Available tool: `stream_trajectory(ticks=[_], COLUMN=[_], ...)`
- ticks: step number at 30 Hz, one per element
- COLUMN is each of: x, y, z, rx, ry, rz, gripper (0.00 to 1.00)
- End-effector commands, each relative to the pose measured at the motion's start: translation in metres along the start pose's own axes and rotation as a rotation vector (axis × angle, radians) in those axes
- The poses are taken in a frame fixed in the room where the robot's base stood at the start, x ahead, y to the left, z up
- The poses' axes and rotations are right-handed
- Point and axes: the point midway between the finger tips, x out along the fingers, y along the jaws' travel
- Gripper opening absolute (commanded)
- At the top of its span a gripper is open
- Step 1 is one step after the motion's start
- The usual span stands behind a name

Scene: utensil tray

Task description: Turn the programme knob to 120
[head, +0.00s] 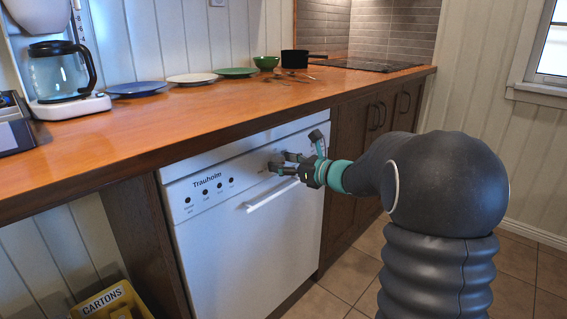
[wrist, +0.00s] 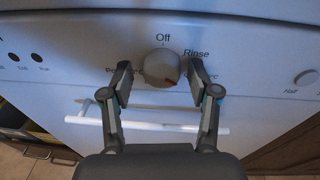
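The programme knob (wrist: 161,67) is a round light-grey dial on the white dishwasher's front panel (head: 245,155). Its red mark points to the lower right in the wrist view. The label "Off" stands above it and "Rinse" at its upper right. Labels at its left and right are partly hidden by my fingers, and I cannot read a 120. My gripper (wrist: 160,75) is open, with one finger on each side of the knob and a small gap showing on both sides. In the head view my gripper (head: 283,163) is at the panel, and I cannot make out the knob there.
A white door handle (head: 272,196) runs below the panel, under my fingers. Another knob (wrist: 307,77) sits to the right, by "Half". Several dark buttons (head: 206,192) are at the left. The wooden counter (head: 220,98) overhangs above, holding plates, a bowl and a pan.

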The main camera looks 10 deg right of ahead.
Motion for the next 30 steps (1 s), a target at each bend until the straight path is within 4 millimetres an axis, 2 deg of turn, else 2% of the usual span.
stream_trajectory(ticks=[8,13,24,30], x=[-0.001,-0.013,-0.083,-0.110], y=[-0.002,-0.002,-0.001,0.000], z=[0.001,0.001,0.001,0.000], rx=[-0.001,-0.002,-0.001,0.000], ry=[-0.001,-0.002,-0.001,-0.001], rz=[-0.003,-0.005,-0.005,-0.003], gripper=[0.65,0.65,0.65,0.65])
